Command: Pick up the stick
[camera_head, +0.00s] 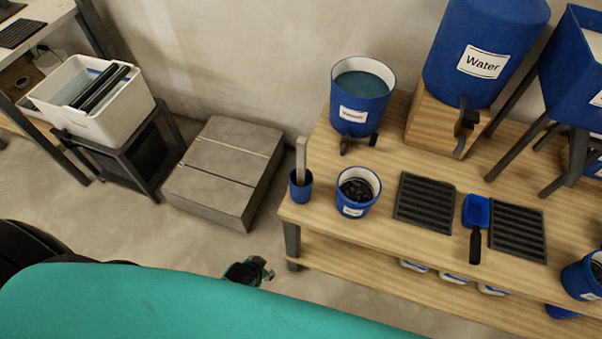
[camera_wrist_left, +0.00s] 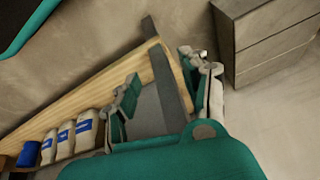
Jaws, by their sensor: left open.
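The stick (camera_head: 301,158) is pale and stands nearly upright in a small blue cup (camera_head: 301,192) at the left end of the wooden table (camera_head: 400,155). Its lower end is hidden inside the cup. My left gripper (camera_head: 250,271) is low, left of the table's front leg and apart from the stick. In the left wrist view the open fingers of my left gripper (camera_wrist_left: 166,88) show empty, with the table's leg (camera_wrist_left: 168,80) seen between them. The stick cannot be made out in that view. My right gripper is not in view.
A labelled blue bucket (camera_head: 357,190) stands right of the cup, with a larger tub (camera_head: 361,95) behind. Dark ribbed trays (camera_head: 425,201) and a blue scoop (camera_head: 476,212) lie further right. A grey block (camera_head: 222,170) sits on the floor left of the table.

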